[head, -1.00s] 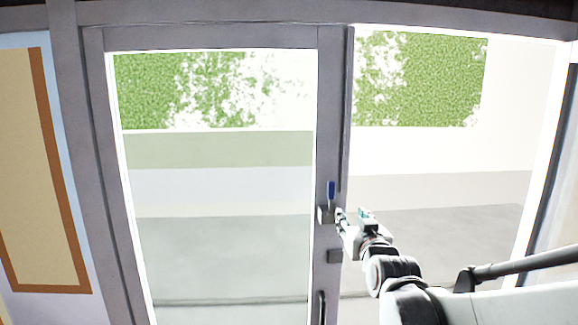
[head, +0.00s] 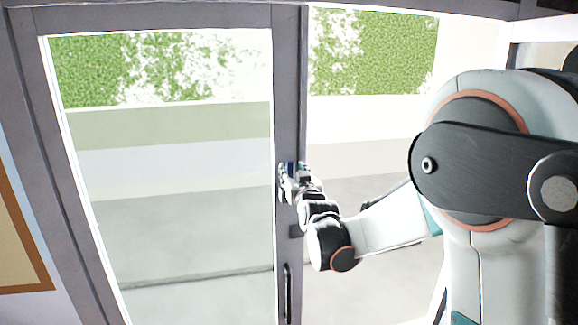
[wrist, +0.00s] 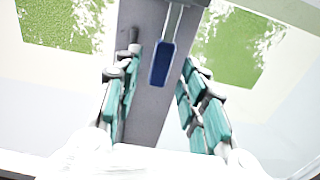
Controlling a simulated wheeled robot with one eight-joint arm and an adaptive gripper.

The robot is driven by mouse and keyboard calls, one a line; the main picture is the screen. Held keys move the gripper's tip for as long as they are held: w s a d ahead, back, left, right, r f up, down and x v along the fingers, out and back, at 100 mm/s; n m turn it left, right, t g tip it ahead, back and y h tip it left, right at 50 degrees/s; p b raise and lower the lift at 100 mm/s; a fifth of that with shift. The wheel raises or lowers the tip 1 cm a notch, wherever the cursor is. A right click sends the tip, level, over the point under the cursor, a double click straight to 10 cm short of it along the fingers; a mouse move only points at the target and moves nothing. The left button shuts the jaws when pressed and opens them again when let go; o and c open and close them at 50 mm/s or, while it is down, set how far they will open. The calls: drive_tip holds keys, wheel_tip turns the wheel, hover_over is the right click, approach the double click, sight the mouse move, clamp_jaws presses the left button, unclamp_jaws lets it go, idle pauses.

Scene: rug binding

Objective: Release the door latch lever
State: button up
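The door latch lever (head: 290,168) has a blue grip and sits on the grey door stile, just above a small metal latch body partly covered by my gripper. In the wrist view the blue grip (wrist: 161,62) joins a pale metal shank and lies between my teal-padded fingers. My gripper (wrist: 159,92) is open around the lever, with a visible gap on both sides. In the head view my gripper (head: 300,183) is at the lever's height and overlaps it, so contact cannot be told there.
The glass door (head: 160,230) has a grey frame and looks closed. A small grey box (head: 296,231) and a dark vertical pull handle (head: 287,292) sit lower on the stile. A brown-framed board (head: 22,245) is on the wall at left.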

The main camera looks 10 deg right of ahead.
sight(291, 170)
drive_tip(key=shift+w+p, duration=0.4)
drive_tip(key=shift+w, duration=1.4)
clamp_jaws()
